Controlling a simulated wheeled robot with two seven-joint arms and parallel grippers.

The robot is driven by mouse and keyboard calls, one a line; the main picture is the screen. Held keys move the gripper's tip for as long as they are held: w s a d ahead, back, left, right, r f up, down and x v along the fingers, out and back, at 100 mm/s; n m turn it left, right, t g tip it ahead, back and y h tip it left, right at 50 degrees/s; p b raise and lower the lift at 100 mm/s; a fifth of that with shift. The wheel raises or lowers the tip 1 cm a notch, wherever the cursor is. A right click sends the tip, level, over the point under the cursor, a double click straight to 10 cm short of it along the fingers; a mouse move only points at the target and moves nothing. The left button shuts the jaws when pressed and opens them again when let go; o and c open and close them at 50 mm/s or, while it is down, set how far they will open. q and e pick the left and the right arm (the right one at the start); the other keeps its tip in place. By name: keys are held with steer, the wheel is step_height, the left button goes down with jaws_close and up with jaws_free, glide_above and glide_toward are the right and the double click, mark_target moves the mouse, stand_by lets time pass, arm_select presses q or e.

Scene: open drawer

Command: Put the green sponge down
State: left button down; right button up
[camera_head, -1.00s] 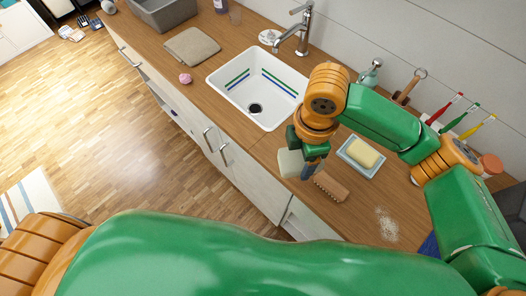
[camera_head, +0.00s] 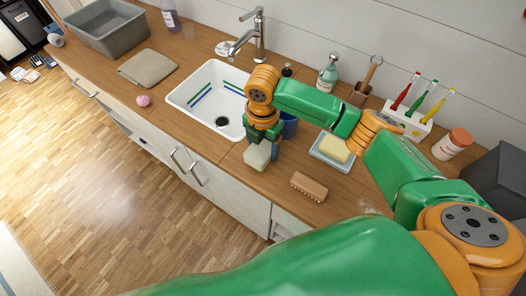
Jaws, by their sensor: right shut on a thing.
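My right gripper (camera_head: 263,139) points down over the wooden counter, near the sink's right front corner. It is shut on a pale greenish block, the sponge (camera_head: 256,157), which hangs at the fingers near the counter's front edge. I cannot tell whether the sponge touches the counter. The gripper hides part of the sponge's upper side. My left gripper is out of view.
The white sink (camera_head: 181,97) lies to the left. A wooden brush (camera_head: 309,187) and a dish with a yellow bar (camera_head: 334,148) lie to the right. A blue cup (camera_head: 290,127) stands close behind the gripper. A pink ball (camera_head: 143,101) lies farther left.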

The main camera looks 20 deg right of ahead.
mark_target(263, 153)
steer(key=shift+w+d+f, duration=0.1)
steer(key=shift+w+f, duration=0.1)
steer(key=shift+f, duration=1.7)
